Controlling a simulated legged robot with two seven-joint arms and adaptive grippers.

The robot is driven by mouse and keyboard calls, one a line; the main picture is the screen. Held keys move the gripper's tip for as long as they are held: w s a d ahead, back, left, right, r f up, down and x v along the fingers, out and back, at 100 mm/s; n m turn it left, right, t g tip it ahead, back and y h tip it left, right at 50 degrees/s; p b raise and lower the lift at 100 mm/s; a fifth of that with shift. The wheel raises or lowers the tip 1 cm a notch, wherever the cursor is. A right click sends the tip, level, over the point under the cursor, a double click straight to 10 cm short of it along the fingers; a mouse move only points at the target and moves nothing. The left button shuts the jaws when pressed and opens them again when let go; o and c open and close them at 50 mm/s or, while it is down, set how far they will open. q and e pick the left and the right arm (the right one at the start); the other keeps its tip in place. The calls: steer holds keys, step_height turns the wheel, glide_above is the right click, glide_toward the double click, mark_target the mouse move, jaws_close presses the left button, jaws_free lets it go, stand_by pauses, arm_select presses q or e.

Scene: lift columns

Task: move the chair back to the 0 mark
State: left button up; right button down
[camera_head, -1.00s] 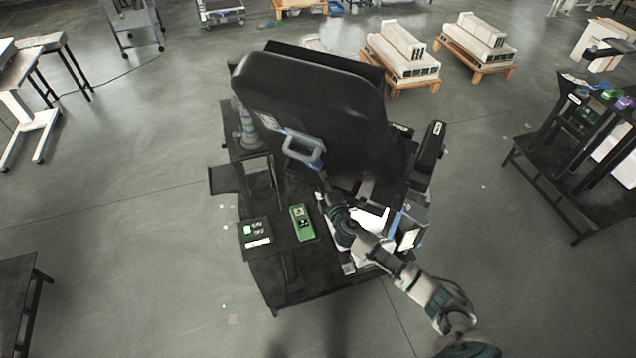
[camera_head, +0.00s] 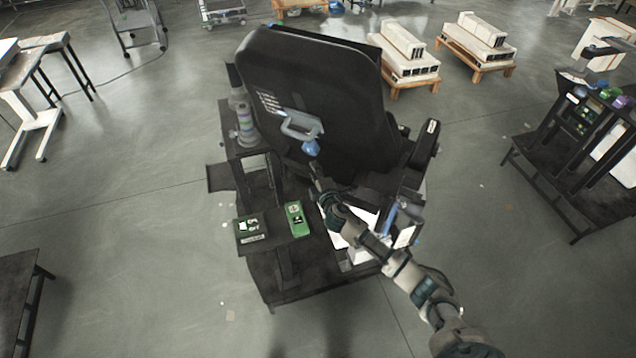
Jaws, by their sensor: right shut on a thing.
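The black chair (camera_head: 310,85) stands in the middle of the head view with its tall backrest toward me. A grey-blue handle (camera_head: 300,124) sits on the lower part of the backrest, beside a white label. My right arm comes in from the lower right, and my right gripper (camera_head: 314,165) is at the lower backrest, just below the handle and a blue part. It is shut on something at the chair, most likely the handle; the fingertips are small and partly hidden. I cannot make out a 0 mark. My left gripper is not in view.
A dark rack (camera_head: 590,130) stands at right, and tables (camera_head: 35,75) at left. Pallets with white blocks (camera_head: 405,60) are behind. Grey floor is open on both sides.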

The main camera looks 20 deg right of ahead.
mark_target(337, 160)
steer(key=w+d+r, duration=0.1)
steer(key=d+r, duration=0.1)
steer(key=w+d+r+p, duration=0.1)
steer(key=w+d+r, duration=0.1)
steer(key=shift+w+d+r, duration=0.1)
steer(key=shift+w+d, duration=0.05)
steer(key=shift+w, duration=0.1)
steer(key=shift+w+d+r, duration=0.25)
steer(key=shift+w+d, duration=0.05)
steer(key=shift+w, duration=0.25)
steer(key=shift+w+d+r, duration=0.25)
steer(key=shift+w+d, duration=0.05)
steer(key=shift+w, duration=0.2)
steer(key=c, duration=1)
jaws_free()
steer(key=shift+d, duration=0.2)
steer(key=s, duration=0.7)
steer(key=shift+s+d+r, duration=0.1)
steer(key=shift+d+r, duration=0.05)
steer(key=shift+d, duration=0.05)
steer(key=shift+s+d, duration=0.1)
steer(key=shift+s, duration=0.1)
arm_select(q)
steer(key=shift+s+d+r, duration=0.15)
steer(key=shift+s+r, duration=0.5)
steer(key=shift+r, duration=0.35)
arm_select(e)
steer(key=shift+d, duration=0.15)
